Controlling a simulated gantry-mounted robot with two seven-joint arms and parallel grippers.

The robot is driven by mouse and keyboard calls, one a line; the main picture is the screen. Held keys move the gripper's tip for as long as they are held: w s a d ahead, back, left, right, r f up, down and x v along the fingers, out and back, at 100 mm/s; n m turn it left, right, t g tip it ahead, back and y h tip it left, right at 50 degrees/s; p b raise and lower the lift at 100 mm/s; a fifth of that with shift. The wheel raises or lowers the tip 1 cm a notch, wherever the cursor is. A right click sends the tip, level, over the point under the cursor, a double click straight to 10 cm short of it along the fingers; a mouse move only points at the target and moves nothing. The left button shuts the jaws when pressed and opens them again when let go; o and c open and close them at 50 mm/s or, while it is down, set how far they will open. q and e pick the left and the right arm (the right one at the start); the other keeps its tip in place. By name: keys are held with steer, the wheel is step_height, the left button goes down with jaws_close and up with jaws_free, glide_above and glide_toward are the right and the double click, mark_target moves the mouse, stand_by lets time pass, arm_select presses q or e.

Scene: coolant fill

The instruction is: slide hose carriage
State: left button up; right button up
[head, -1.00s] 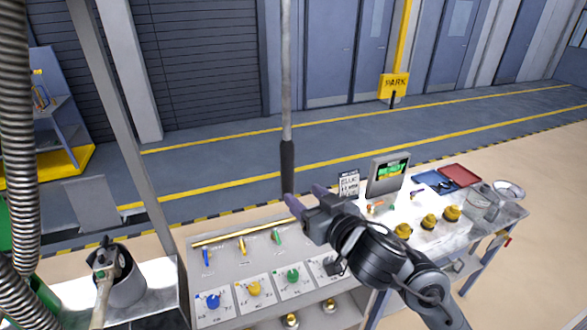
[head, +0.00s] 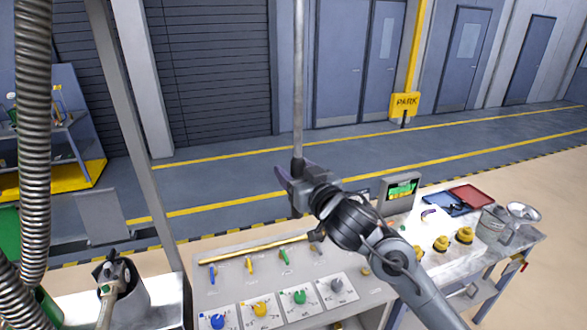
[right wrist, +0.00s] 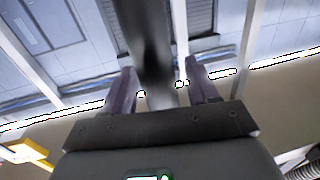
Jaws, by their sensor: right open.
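A grey vertical rod (head: 298,80) hangs from above the head view, and my right gripper (head: 295,174) is at its lower end. The rod's dark lower grip (right wrist: 150,45) shows in the right wrist view, passing between the two spread fingers of the gripper (right wrist: 157,92). The fingers are open, with a gap visible beside the grip. In the head view the gripper hides most of the grip. A ribbed grey hose (head: 33,130) hangs at the left. The carriage itself is not in view. My left gripper is not in view.
A yellow PARK sign (head: 404,105) stands on a yellow post at the back right. Below is a console (head: 235,285) with coloured levers and knobs. A nozzle (head: 113,272) sits in a holder at lower left. A bench with a small screen (head: 402,191) and trays is at right.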

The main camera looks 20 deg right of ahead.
steer(key=shift+w, duration=0.5)
jaws_close()
